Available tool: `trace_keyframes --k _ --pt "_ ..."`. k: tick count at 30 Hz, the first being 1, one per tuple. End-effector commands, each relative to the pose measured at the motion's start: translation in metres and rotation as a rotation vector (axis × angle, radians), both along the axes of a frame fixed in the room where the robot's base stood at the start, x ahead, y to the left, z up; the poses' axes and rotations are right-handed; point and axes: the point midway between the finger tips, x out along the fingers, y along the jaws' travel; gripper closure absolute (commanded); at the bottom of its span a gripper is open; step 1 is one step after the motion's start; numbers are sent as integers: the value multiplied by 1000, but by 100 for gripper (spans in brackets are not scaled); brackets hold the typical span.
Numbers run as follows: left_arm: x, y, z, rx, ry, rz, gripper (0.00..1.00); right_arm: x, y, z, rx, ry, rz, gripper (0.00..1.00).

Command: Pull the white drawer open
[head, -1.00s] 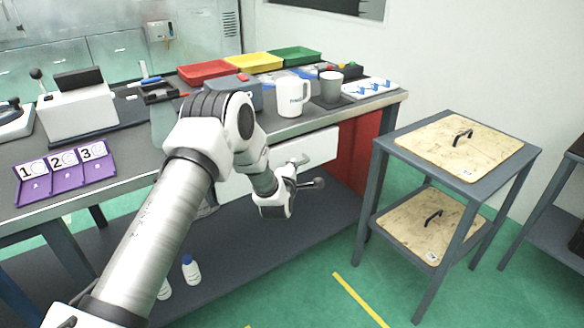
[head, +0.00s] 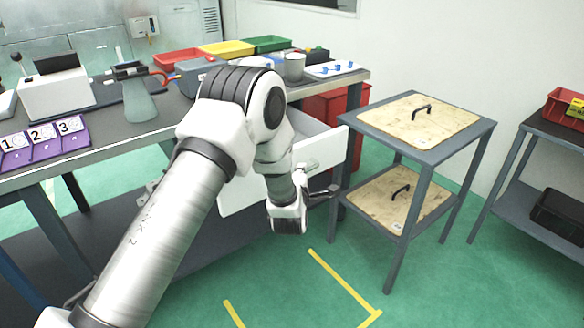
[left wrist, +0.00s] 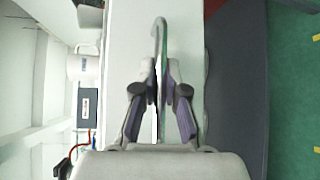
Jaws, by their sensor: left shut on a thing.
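The white drawer (head: 336,148) under the grey workbench stands pulled out, with part of its inside showing behind the front panel. My left gripper (head: 312,182) is at the drawer's front, shut on the drawer's handle (head: 306,166). In the left wrist view, the fingers of my left gripper (left wrist: 161,92) close on the pale curved handle (left wrist: 158,32) in front of the white drawer panel (left wrist: 125,55). My left arm hides the middle of the drawer front in the head view. My right gripper is not in view.
A grey two-level table (head: 375,127) with wooden lids stands just right of the drawer. A red bin (head: 350,98) is behind the drawer. Green floor in front is clear.

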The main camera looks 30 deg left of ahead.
Motion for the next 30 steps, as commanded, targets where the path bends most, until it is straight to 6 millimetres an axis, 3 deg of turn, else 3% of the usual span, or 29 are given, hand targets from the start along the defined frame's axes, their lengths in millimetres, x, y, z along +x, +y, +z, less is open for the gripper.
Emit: trace_keyframes --k 9,21,24,30 --pt "-11 -26 -1 1 3 0 100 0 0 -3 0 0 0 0" --pt "-12 -28 -1 -1 2 2 100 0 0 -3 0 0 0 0" --pt "-12 -28 -1 -1 2 2 63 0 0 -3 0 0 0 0" --pt "-12 -28 0 0 1 1 63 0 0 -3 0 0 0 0"
